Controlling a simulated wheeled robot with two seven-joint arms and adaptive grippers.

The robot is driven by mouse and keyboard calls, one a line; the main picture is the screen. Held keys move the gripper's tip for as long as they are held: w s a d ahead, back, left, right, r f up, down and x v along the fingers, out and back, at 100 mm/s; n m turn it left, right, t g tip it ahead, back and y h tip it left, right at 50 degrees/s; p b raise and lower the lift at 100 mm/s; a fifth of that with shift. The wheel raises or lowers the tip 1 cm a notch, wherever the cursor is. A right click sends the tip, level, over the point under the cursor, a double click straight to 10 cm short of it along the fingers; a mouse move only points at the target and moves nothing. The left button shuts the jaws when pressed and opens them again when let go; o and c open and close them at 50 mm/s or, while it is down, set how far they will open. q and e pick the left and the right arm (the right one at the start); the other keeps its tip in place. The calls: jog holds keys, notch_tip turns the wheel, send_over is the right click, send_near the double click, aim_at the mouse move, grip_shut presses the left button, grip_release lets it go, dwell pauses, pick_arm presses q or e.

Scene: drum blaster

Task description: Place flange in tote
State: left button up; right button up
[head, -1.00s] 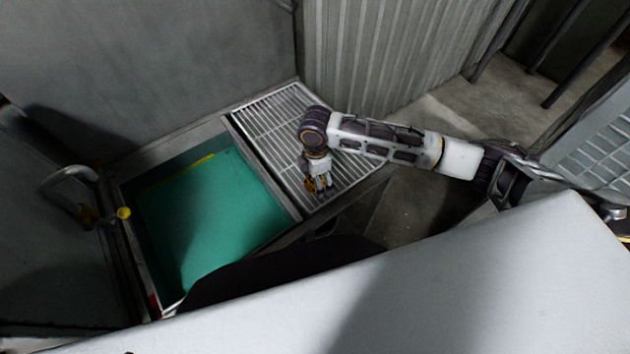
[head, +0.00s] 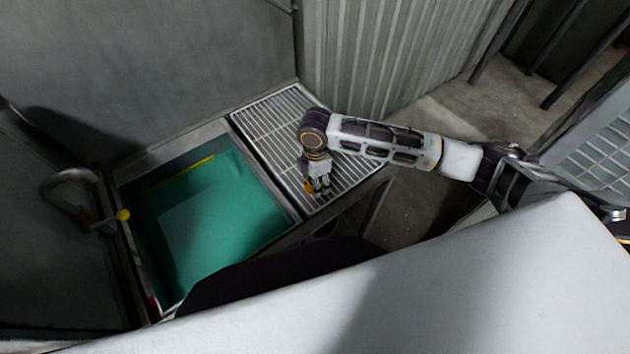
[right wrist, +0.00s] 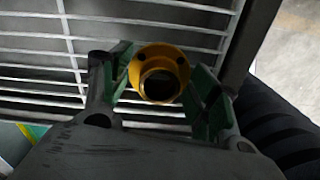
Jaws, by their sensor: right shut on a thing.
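The yellow-orange flange (right wrist: 160,74), a ring with a raised collar and bolt holes, is between the green-padded fingers of my right gripper (right wrist: 163,86). This gripper (head: 318,190) is shut on it, just above the metal grate at the centre of the head view. In that view the flange (head: 309,186) is a small orange patch, partly hidden by the fingers. A grey ribbed plastic container (head: 597,150) is cut off at the right edge; it may be the tote, but I cannot see inside it.
The slatted grate (head: 275,125) lies beside an open basin with a teal-lit bottom (head: 215,220). Grey walls (head: 150,60) stand behind. Concrete floor (head: 500,90) shows at the upper right.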

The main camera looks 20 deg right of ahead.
jog(key=shift+r, duration=5)
jog(key=shift+a+f, duration=0.1)
